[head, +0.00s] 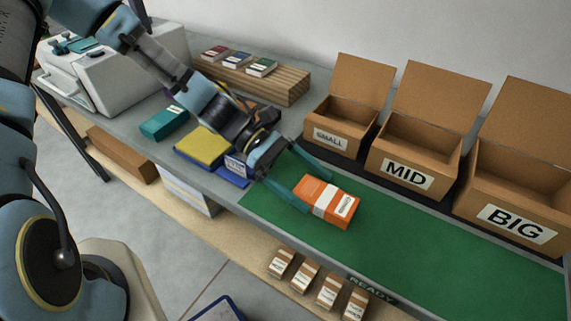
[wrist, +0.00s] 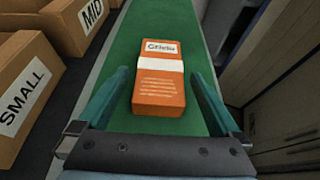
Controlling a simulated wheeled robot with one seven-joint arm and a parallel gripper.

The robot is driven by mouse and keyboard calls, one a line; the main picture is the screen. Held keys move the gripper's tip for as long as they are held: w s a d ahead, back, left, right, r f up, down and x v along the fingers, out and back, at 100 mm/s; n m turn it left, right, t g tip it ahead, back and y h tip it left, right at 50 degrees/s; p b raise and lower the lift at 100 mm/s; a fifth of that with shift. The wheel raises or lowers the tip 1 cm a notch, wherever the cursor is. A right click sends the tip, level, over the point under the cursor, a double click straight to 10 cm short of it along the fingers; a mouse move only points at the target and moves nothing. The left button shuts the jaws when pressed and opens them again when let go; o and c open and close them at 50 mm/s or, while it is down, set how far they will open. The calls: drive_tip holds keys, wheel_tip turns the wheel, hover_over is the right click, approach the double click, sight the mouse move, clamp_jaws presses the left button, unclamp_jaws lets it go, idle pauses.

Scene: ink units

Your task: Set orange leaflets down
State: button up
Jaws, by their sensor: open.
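The orange leaflets (head: 337,203) form a banded bundle with a white paper band and a white label. The bundle lies flat on the green mat (head: 430,250) near its left end. My gripper (head: 301,189) is open, its two teal fingers spread low at the bundle's left end. In the wrist view the bundle (wrist: 159,92) lies between and ahead of the spread fingers of my gripper (wrist: 160,98), with a gap visible on each side. The bundle's underside is hidden.
Open cardboard boxes marked SMALL (head: 335,138), MID (head: 405,177) and BIG (head: 515,222) stand behind the mat. Yellow (head: 202,147) and teal (head: 164,122) bundles lie left of it. Several small packs (head: 304,275) sit below the front edge. The mat's right part is clear.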

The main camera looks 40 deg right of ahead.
drive_tip(key=b+v, duration=0.2)
drive_tip(key=v, duration=0.8)
drive_tip(key=shift+r, duration=0.1)
